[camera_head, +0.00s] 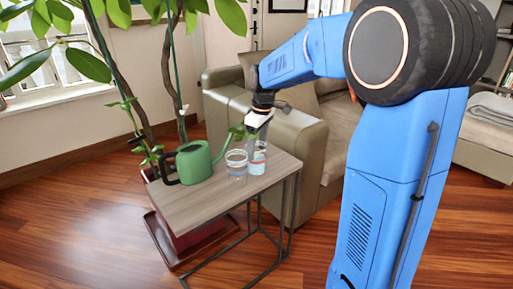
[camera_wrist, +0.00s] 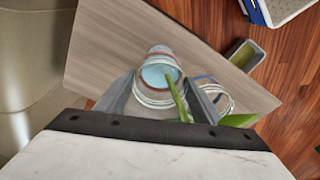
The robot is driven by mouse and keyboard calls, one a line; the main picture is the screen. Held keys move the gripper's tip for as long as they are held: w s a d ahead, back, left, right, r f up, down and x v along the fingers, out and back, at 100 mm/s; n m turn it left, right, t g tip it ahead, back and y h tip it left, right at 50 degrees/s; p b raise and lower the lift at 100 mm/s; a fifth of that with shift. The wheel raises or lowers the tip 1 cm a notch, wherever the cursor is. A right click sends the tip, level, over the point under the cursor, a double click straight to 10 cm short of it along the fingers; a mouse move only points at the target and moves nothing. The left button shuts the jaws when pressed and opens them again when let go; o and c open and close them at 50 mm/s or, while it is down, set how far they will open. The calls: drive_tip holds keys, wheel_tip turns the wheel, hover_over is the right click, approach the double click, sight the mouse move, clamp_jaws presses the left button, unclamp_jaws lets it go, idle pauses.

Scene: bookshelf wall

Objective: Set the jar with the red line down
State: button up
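The jar with the red line (camera_head: 258,158) is a clear glass with pale blue water, upright at the right part of the small side table. My gripper (camera_head: 258,128) points down at its top. In the wrist view my gripper (camera_wrist: 160,103) has one finger on each side of the jar (camera_wrist: 160,74), closed against its rim. The red line shows near the jar's far end. I cannot tell whether its base touches the tabletop (camera_head: 205,205).
A second clear jar (camera_head: 236,163) stands close to the left, also beside it in the wrist view (camera_wrist: 217,94). A green watering can (camera_head: 195,162) stands further left. The table's front is bare. An armchair (camera_head: 300,135) stands behind.

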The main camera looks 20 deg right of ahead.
wheel_tip(320, 180, up, 12)
drive_tip(key=s, duration=0.1)
drive_tip(key=s+f+m+t, duration=0.2)
drive_tip(key=s+m, duration=0.2)
drive_tip(key=s, duration=1.4)
drive_tip(key=s+f+m+t, duration=0.1)
drive_tip(key=s+f+m, duration=0.1)
drive_tip(key=s+f, duration=0.3)
drive_tip(key=s+f+m+h, duration=0.1)
drive_tip(key=s+f, duration=0.4)
drive_tip(key=s, duration=0.5)
drive_tip(key=shift+s+a+m+t, duration=0.15)
drive_tip(key=shift+a+m+t, duration=0.25)
drive_tip(key=shift+a+m, duration=0.1)
drive_tip(key=shift+r, duration=0.1)
